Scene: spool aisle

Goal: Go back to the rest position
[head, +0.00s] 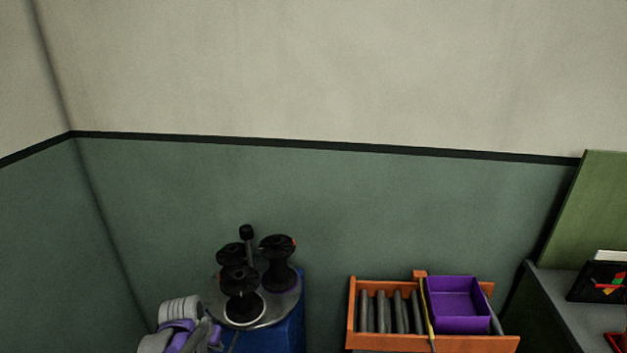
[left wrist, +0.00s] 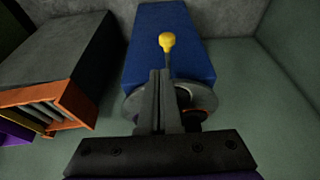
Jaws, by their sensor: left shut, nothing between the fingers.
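My left gripper (head: 207,333) is at the bottom left of the head view, just in front of a round grey turntable. In the left wrist view its two fingers (left wrist: 160,74) are together with nothing between them. The turntable (head: 285,313) sits on a blue cabinet (head: 293,332) and carries several black spools (head: 278,262). In the left wrist view the fingers partly hide the turntable (left wrist: 205,98). My right gripper is not in view.
An orange roller tray (head: 351,315) holding a purple bin (head: 458,298) stands to the right. A yellow knob (left wrist: 167,42) shows against the blue cabinet beyond my fingertips. A grey counter (head: 570,315) is at far right. Green-and-cream walls close off the back and left.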

